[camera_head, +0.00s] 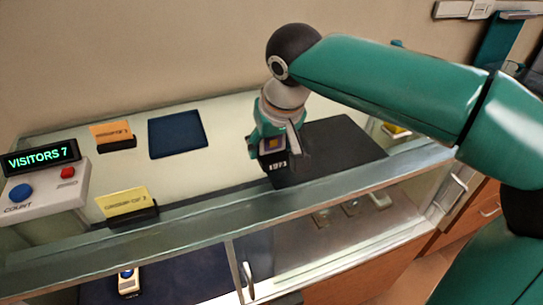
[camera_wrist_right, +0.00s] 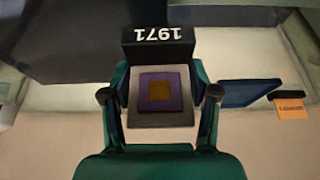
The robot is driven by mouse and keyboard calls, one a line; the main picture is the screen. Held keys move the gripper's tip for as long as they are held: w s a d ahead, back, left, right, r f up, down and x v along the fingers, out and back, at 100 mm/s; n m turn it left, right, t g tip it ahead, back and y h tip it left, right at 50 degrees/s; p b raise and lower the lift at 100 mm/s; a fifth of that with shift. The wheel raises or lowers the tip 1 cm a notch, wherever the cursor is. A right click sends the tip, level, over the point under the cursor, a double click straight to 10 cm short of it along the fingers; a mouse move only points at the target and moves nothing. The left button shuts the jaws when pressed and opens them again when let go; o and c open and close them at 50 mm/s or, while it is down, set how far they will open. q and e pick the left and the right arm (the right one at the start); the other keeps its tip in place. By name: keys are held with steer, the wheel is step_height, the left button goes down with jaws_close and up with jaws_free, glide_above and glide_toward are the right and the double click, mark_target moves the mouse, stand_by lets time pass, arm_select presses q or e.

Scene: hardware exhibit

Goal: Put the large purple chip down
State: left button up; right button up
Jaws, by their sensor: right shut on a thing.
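The large purple chip (camera_wrist_right: 146,103) has a gold square in its middle and a pale grey square border around it. My right gripper (camera_wrist_right: 160,94) is shut on it, with one finger at each side. In the head view the right gripper (camera_head: 274,150) points down near the left end of a black mat (camera_head: 335,146), just behind the black block marked 1971 (camera_head: 277,167). Only a small purple bit of the chip (camera_head: 271,142) shows there. I cannot tell whether the chip touches the surface below. My left gripper is not in view.
A navy mat (camera_head: 178,134) lies empty to the left on the glass-fronted case. Orange (camera_head: 112,133) and yellow (camera_head: 126,202) cards stand in black holders. A counter box with blue and red buttons (camera_head: 45,190) sits at the left. A metal rail (camera_head: 200,221) edges the front.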

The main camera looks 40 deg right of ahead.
mark_target(273, 151)
steer(key=shift+f, duration=1.55)
steer(key=shift+f+b, duration=0.15)
steer(key=shift+b, duration=0.15)
steer(key=o, duration=1.2)
